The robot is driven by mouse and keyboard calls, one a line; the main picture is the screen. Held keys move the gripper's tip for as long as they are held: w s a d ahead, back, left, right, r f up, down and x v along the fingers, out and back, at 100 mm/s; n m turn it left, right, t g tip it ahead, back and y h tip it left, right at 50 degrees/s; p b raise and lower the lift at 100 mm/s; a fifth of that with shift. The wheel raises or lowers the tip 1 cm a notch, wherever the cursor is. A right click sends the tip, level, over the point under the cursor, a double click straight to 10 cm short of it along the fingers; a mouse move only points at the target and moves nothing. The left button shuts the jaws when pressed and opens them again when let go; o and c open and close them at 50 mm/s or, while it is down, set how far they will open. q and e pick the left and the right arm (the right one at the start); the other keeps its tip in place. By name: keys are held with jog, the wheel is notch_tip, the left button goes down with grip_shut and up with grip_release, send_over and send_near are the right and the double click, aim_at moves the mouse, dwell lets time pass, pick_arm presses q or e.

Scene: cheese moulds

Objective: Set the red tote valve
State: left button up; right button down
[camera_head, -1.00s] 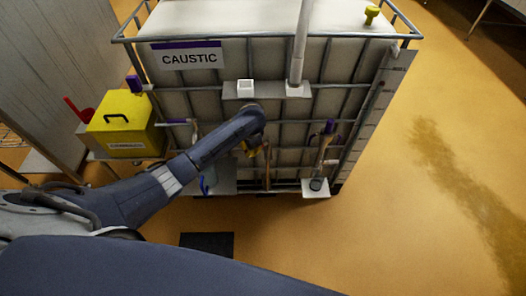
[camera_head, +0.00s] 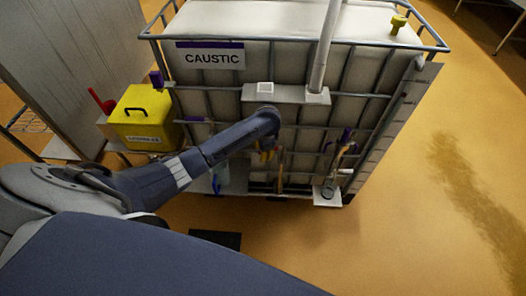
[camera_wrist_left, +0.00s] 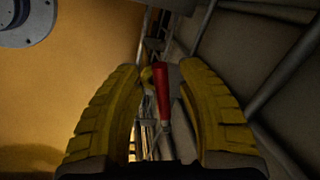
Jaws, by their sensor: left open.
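The caustic tote (camera_head: 212,57), a white tank in a grey metal cage, stands ahead of me. In the left wrist view a red valve handle (camera_wrist_left: 162,92) stands upright in the picture between my left fingers. My left gripper (camera_wrist_left: 160,68) is open, with ribbed yellow fingers on either side of the handle; whether either touches it I cannot tell. In the head view my left gripper (camera_head: 268,155) is low at the tote's front face, and the arm hides the valve there. My right gripper is not in view.
A yellow lidded box (camera_head: 143,112) with a red-handled item beside it stands left of the tote. A white pipe (camera_head: 325,50) runs down to a bracket on the cage. A purple-handled fitting (camera_head: 345,138) is at right.

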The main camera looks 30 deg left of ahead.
pick_arm(q)
notch_tip(320, 180, up, 12)
jog(key=s+d, duration=0.1)
jog(key=shift+s+d, duration=0.35)
jog(key=shift+f, duration=0.15)
dwell(0.4)
jog(key=s+a+r+t+h, duration=0.1)
jog(key=s+a+t, duration=0.1)
jog(key=s+a, duration=0.45)
jog(key=w+d+r+t+h, duration=0.1)
jog(key=w+d+r+h, duration=0.1)
jog(key=w+d+r, duration=0.15)
jog(key=x, duration=1.7)
jog(key=shift+s+d+f, duration=0.25)
jog(key=shift+s+f, duration=0.05)
jog(key=shift+s, duration=0.05)
grip_shut()
